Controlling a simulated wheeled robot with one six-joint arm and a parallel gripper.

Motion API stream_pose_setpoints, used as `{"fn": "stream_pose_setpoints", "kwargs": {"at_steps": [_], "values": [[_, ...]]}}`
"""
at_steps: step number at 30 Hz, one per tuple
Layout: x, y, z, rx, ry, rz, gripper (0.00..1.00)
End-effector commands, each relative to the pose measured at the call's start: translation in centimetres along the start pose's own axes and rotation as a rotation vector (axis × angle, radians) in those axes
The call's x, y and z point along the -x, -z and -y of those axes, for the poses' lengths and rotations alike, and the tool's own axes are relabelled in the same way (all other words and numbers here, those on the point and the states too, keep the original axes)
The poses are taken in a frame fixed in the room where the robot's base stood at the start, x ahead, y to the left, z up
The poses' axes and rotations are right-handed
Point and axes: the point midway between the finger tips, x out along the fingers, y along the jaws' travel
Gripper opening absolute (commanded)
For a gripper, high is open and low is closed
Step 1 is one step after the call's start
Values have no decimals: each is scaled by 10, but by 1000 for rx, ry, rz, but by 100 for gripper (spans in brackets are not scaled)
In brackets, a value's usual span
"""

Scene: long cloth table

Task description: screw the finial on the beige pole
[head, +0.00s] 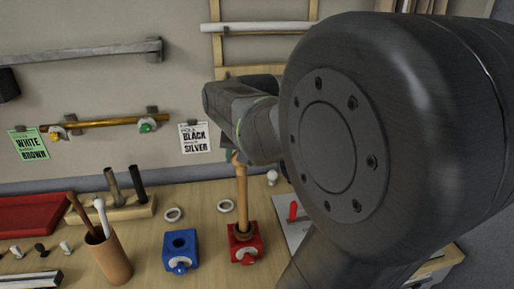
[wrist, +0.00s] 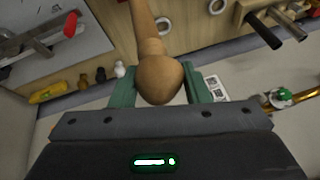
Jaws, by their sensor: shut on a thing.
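The beige pole (head: 242,198) stands upright in a red clamp block (head: 243,245) on the table. In the wrist view the pole (wrist: 147,25) runs down to the round wooden finial (wrist: 161,82). The finial meets the pole's end in line with it; whether its thread is engaged cannot be seen. My gripper (wrist: 160,76) is shut on the finial, with a green finger on each side. In the head view, my arm and wrist cover most of the gripper at the pole's top.
A blue clamp block (head: 181,250) stands left of the red one. White rings (head: 172,214) lie behind it. A brown cup (head: 109,260) with sticks, a red tray (head: 38,213) and a wooden stand (head: 122,208) are further left. A brass rod (head: 105,122) hangs on the wall.

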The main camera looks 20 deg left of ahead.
Motion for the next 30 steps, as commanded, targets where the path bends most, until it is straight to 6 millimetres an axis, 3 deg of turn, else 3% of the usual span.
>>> {"fn": "stream_pose_setpoints", "kwargs": {"at_steps": [18, 28, 29, 30], "values": [[0, 1, 1, -401, -164, -88, 22], [2, 2, 1, -430, -174, -95, 22], [2, 2, 1, -430, -174, -95, 48], [2, 2, 1, -429, -174, -95, 56]]}}
